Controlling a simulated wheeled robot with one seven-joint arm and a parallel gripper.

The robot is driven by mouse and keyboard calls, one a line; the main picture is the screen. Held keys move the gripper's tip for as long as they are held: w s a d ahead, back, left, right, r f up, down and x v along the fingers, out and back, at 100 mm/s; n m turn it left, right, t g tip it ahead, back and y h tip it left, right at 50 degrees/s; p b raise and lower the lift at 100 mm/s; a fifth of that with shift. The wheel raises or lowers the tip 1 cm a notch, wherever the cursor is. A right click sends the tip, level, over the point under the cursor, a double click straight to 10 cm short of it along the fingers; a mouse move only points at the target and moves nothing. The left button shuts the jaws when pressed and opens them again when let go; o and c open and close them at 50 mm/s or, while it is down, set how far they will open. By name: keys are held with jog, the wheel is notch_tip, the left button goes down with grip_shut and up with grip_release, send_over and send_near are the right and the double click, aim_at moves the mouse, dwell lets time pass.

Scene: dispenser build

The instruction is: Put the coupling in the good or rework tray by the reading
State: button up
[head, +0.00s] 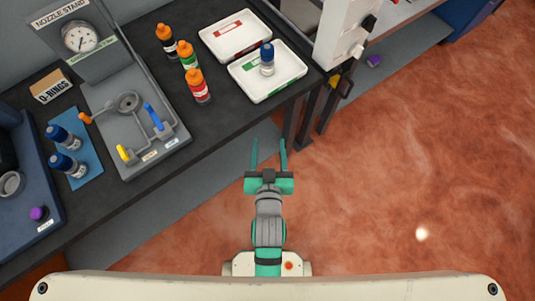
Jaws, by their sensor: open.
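A blue and silver coupling (267,58) stands upright in the white tray with the green label (249,86). Another white tray, with a red label (213,43), lies behind it and looks empty. The writing on both labels is too small to read. A round gauge (80,39) sits on the grey nozzle stand (107,83) at the left; its reading is too small to make out. Two similar blue-topped pieces lie on a blue mat (88,183). My gripper (268,143) is open and empty, in front of the bench over the floor, apart from the trays.
Several orange-capped bottles (198,88) stand between the stand and the trays. A box marked O-rings (50,86) is at the left. A white post (343,32) rises right of the trays. The red-brown floor at the right is mostly clear.

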jog(key=s+r+t, duration=0.1)
jog(key=s, duration=1.9)
jog(key=shift+a, duration=0.15)
jog(key=shift+r, duration=0.1)
